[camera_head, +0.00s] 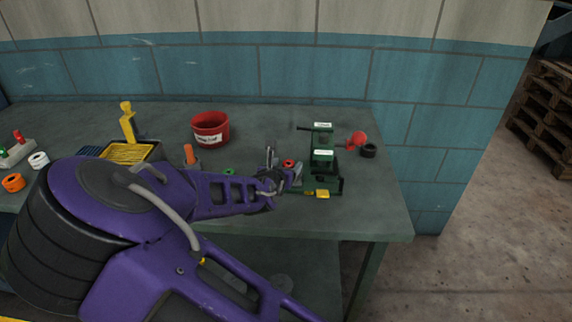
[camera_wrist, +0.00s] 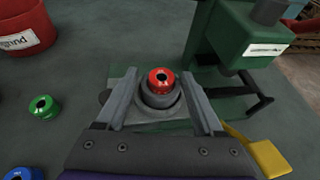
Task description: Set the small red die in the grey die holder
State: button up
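The small red die (camera_wrist: 160,78) is a short red ring with a dark hole. In the wrist view it sits upright on top of the round grey die holder (camera_wrist: 160,101), and looks level and centred; how deep it is seated I cannot tell. The die also shows in the head view (camera_head: 288,163), where my gripper hides the holder. My gripper (camera_wrist: 160,75) is open, one finger on each side of the die and holder. A gap shows between each finger and the die. In the head view my gripper (camera_head: 284,165) is just left of the green press.
The green press (camera_head: 322,158) with a red knob stands close right of my gripper, a yellow part (camera_wrist: 260,150) at its foot. A green die (camera_wrist: 43,106) and a blue die (camera_wrist: 20,173) lie left. A red tub (camera_head: 211,130) stands behind; a black ring (camera_head: 368,151) lies far right.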

jog(key=shift+r, duration=0.1)
jog(key=shift+r, duration=0.2)
jog(key=p+v, duration=0.3)
jog(key=v, duration=0.9)
jog(key=shift+r, duration=0.3)
